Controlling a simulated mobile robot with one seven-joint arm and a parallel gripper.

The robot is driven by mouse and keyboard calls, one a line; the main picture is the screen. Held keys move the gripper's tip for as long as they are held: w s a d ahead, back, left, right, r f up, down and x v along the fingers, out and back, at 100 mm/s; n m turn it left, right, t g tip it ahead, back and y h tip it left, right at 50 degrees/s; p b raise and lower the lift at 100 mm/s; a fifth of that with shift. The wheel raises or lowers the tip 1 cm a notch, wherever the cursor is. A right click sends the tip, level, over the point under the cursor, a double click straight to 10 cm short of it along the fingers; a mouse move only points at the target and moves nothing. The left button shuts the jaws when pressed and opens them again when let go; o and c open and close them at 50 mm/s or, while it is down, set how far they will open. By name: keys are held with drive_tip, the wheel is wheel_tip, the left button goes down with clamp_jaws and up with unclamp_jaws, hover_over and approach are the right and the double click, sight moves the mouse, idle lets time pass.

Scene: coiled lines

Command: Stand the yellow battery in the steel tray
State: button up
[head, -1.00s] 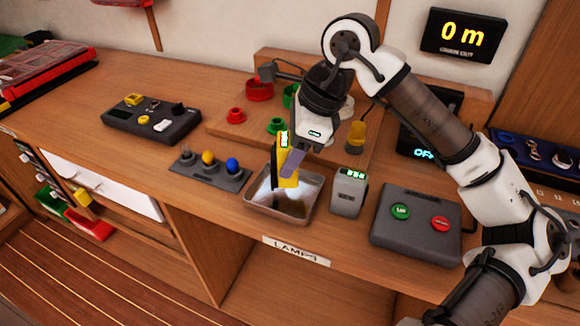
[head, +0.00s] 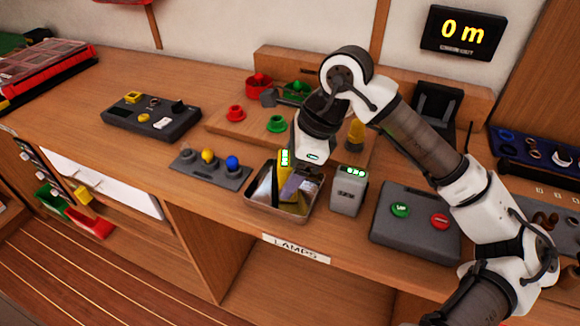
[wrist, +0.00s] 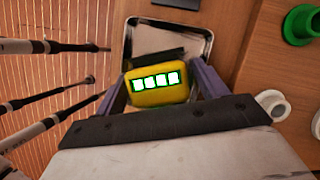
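The yellow battery (head: 284,172) is upright between the fingers of my gripper (head: 290,186), with its green-lit end up. Its lower part is down inside the steel tray (head: 306,209); whether its base touches the tray floor cannot be told. In the wrist view the yellow battery (wrist: 158,90) sits between the two purple fingers of my gripper (wrist: 160,88), with the steel tray (wrist: 206,35) behind it. The fingers appear closed on its sides.
A grey battery (head: 348,190) with green lights stands just right of the tray. A dark box with green and red buttons (head: 416,222) is further right. A panel with coloured knobs (head: 209,168) is left of the tray. The LAMPS label (head: 296,249) marks the counter's front edge.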

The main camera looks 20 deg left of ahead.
drive_tip(key=shift+r, duration=0.1)
drive_tip(key=shift+r+p, duration=0.15)
drive_tip(key=shift+p, duration=0.15)
drive_tip(key=shift+w+d+r, duration=0.15)
drive_tip(key=shift+d+r, duration=0.05)
drive_tip(key=shift+r, duration=0.15)
drive_tip(key=b+v, duration=0.2)
drive_tip(key=v, duration=0.9)
drive_tip(key=shift+r, duration=0.1)
